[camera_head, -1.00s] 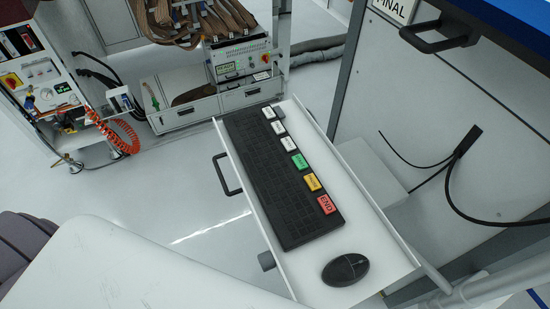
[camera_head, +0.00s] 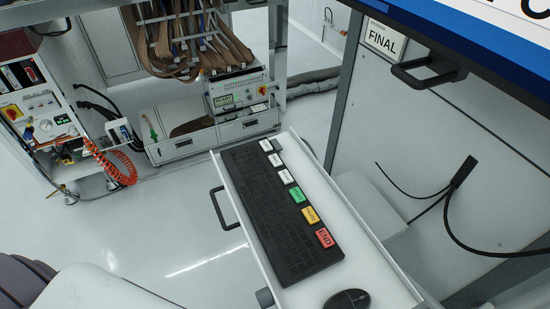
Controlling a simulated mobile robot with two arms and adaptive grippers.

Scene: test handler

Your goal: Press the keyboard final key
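A black keyboard (camera_head: 268,205) lies on a white pull-out tray (camera_head: 365,255) in the head view. Along its right edge runs a column of large labelled keys. From far to near these are white keys (camera_head: 275,160), a green key (camera_head: 297,195), a yellow key (camera_head: 310,216) and a red key (camera_head: 325,237) reading "END". The white keys' lettering is too small to read. A sign reading "FINAL" (camera_head: 384,42) is on the panel at upper right. Neither of my grippers is in view, and nothing touches the keyboard.
A black mouse (camera_head: 347,300) lies on the tray's near end. The tray has a dark handle (camera_head: 222,208) on its left side. A black cable (camera_head: 460,180) hangs at the right. A cabinet (camera_head: 215,130) stands behind, an equipment rack (camera_head: 45,110) at left. The space above the keyboard is clear.

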